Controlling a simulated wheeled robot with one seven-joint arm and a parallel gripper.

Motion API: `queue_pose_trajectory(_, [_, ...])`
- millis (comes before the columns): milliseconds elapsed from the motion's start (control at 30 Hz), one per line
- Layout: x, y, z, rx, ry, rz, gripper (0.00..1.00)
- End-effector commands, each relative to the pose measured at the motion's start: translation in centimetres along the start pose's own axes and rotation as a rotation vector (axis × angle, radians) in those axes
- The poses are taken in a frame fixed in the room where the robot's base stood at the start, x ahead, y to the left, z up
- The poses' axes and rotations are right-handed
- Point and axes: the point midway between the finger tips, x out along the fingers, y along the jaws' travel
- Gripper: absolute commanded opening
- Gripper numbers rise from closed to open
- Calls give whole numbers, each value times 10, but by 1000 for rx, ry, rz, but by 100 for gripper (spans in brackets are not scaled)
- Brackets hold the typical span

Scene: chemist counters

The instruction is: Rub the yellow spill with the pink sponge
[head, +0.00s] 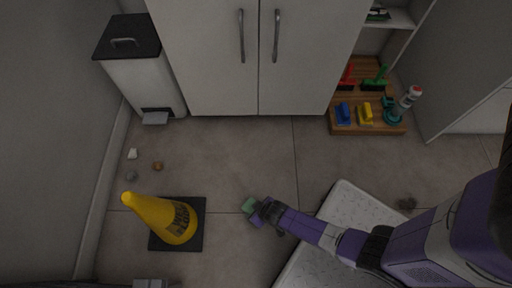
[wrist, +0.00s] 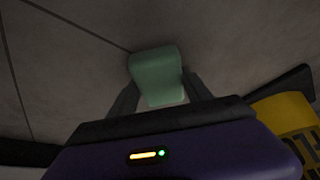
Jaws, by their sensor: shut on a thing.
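My gripper (head: 259,211) is low over the tiled floor, right of the yellow cone. It is shut on a green sponge (head: 249,205). In the wrist view the green sponge (wrist: 156,72) sits between the two dark fingers and sticks out past their tips. I cannot tell whether it touches the floor. I see no pink sponge; the held one looks green in both views. I cannot make out a yellow spill on the floor in either view.
A pedal bin (head: 140,75) stands at upper left. Small lumps (head: 157,166) lie near the left wall. A wooden shelf (head: 362,72) holds brushes and a bottle. A pale speckled slab (head: 345,205) lies under my arm.

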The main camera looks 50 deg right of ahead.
Motion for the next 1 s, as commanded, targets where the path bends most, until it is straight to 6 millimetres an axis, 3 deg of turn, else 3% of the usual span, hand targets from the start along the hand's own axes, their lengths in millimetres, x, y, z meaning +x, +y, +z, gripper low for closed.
queue_pose_trajectory(100, [5,12,-7,7,3,10,14])
queue_pose_trajectory(467, [7,16,-9,7,3,12,14])
queue_pose_trajectory(500, [6,16,-9,7,4,12,7])
queue_pose_trajectory(533, [6,16,-9,7,3,12,7])
queue_pose_trajectory(1000, [-33,12,-23,5,1,7,7])
